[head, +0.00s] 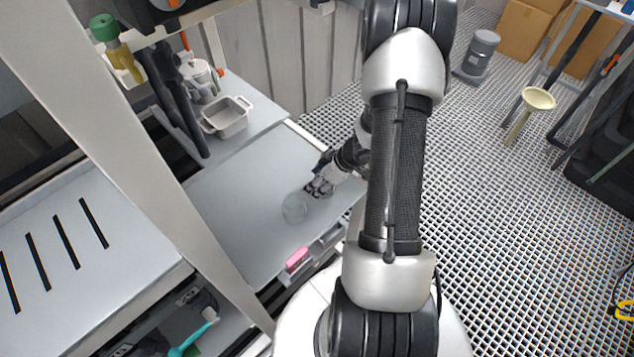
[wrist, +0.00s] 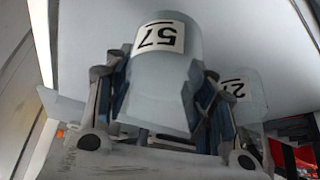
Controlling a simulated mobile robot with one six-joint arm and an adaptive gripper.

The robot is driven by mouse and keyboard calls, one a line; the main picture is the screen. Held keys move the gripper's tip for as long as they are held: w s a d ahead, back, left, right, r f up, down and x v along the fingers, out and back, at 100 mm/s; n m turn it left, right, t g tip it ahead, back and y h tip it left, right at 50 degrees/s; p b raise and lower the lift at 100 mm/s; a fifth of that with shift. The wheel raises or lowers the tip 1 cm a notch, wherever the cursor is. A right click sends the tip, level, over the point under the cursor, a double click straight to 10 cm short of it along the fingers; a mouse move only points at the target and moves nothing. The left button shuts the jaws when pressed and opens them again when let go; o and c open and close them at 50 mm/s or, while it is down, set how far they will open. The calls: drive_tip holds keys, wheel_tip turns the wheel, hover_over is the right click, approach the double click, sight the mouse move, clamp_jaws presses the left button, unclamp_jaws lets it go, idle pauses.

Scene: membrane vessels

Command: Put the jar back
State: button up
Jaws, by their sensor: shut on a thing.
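My gripper (wrist: 160,100) is shut on a pale, see-through jar (wrist: 160,95) in the wrist view. Its fingers press on both sides of the jar. The jar's white label looks upside down and seems to read 57. A second pale jar (wrist: 243,95) with a label, partly hidden by the right finger, is just to the right. In the head view my gripper (head: 318,188) is low over the grey worktop (head: 235,200). A clear round jar (head: 295,207) shows at its fingertips; I cannot tell which of the two it is.
A white tub (head: 226,116) and a white lidded vessel (head: 199,75) stand at the back of the bench. A pink block (head: 297,259) lies in a tray along the front edge. A slanted post (head: 170,190) crosses the left side. The worktop left of the jar is clear.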

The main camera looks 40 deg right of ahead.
drive_tip(key=shift+f, duration=0.15)
drive_tip(key=o, duration=1.1)
drive_tip(key=shift+o, duration=0.2)
drive_tip(key=shift+r, duration=0.2)
